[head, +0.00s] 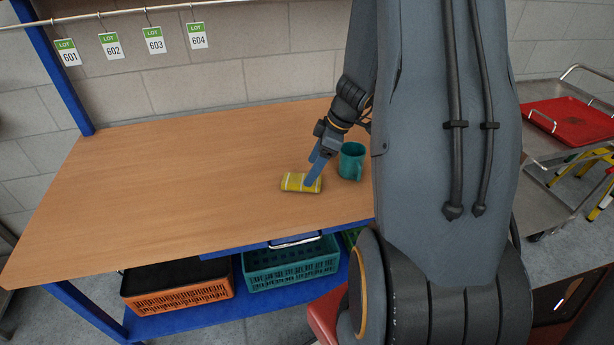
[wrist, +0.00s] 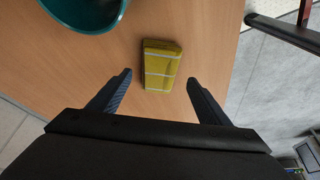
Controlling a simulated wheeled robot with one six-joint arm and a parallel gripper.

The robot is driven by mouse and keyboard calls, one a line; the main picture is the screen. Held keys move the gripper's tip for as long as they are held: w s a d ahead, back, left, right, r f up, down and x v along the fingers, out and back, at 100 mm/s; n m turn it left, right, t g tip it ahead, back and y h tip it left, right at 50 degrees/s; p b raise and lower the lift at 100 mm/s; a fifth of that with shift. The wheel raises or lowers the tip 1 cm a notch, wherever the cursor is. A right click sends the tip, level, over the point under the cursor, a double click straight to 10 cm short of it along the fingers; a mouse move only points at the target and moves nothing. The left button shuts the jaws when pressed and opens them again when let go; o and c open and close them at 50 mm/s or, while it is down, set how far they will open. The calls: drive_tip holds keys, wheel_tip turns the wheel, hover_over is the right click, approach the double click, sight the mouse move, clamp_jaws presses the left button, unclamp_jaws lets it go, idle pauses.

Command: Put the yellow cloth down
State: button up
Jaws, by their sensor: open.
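The yellow cloth (head: 296,183) is a small folded block with pale stripes, lying on the wooden table top (head: 190,190) near its front edge. In the wrist view the cloth (wrist: 160,66) lies just beyond and between my fingertips, with bare wood on both sides of it. My gripper (head: 316,170) is open, its fingers pointing down at the cloth's right end in the head view. It also shows in the wrist view (wrist: 158,78) with its two fingers wide apart and nothing held between them.
The table's left half is clear. An orange crate (head: 177,288) and a green crate (head: 290,267) sit on the blue lower shelf. A red tray (head: 572,122) lies on a metal trolley at right.

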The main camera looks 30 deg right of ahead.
drive_tip(key=b+v, duration=0.1)
drive_tip(key=v, duration=0.5)
drive_tip(key=s+a+r+m+g+h, duration=0.1)
drive_tip(key=s+a+m, duration=0.4)
drive_tip(key=a, duration=0.4)
drive_tip(key=s+a+r+m+h, duration=0.1)
drive_tip(key=s+a+m, duration=0.4)
drive_tip(key=a, duration=0.5)
drive_tip(key=shift+s+a+r+g+h, duration=0.3)
drive_tip(key=shift+s+g+h, duration=0.1)
drive_tip(key=shift+s+h, duration=0.5)
